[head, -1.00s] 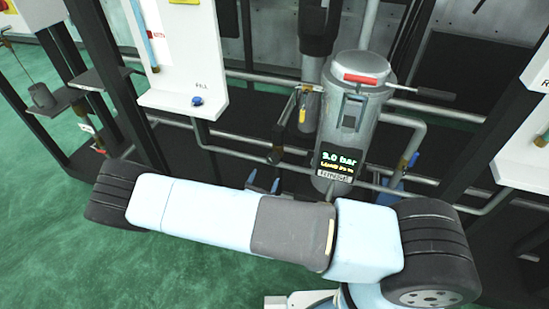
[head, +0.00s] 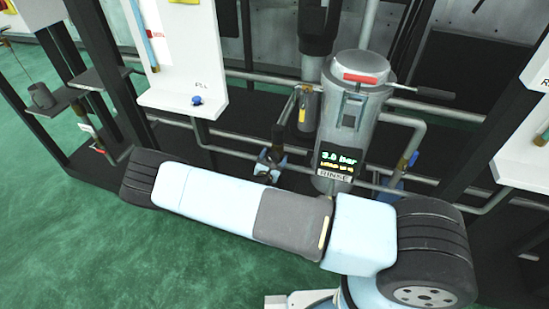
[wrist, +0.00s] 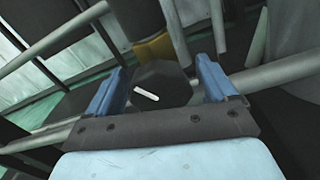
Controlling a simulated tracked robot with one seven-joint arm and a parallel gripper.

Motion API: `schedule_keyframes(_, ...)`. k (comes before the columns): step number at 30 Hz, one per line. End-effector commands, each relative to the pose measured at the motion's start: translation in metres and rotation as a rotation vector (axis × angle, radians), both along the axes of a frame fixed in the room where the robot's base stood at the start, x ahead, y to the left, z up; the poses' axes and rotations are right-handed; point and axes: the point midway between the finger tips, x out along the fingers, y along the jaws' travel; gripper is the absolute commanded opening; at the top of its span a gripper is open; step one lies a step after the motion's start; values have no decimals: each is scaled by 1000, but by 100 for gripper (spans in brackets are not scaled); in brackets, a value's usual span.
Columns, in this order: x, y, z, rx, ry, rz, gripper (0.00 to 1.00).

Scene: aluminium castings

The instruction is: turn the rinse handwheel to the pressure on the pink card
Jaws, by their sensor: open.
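The rinse unit (head: 349,125) is a grey metal cylinder with a red-marked lever on top. Its display (head: 338,160) appears to read 3.0 bar, above a RINSE label. A dark faceted knob (wrist: 160,84) with a white mark, which looks like the handwheel, sits between my open gripper's blue fingers in the wrist view. Gaps show on both sides, so the jaws are not closed on it. In the head view my gripper (head: 269,164) is left of the display, close to a dark fitting, and partly hidden by my arm. I cannot make out a pink card.
Grey pipes (head: 250,148) run behind and beside my gripper. A white panel (head: 183,98) with a blue knob (head: 196,100) stands at left, another white panel (head: 525,165) at right. A yellow part (wrist: 152,48) lies beyond the knob. Green floor is open at lower left.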

Motion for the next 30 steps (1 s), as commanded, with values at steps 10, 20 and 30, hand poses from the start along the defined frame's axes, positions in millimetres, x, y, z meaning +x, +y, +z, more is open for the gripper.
schedule_keyframes(10,0,0,0,0,-1,0,71)
schedule_keyframes(20,0,0,0,1,-1,0,39)
schedule_keyframes(30,0,0,0,-87,30,-1,34)
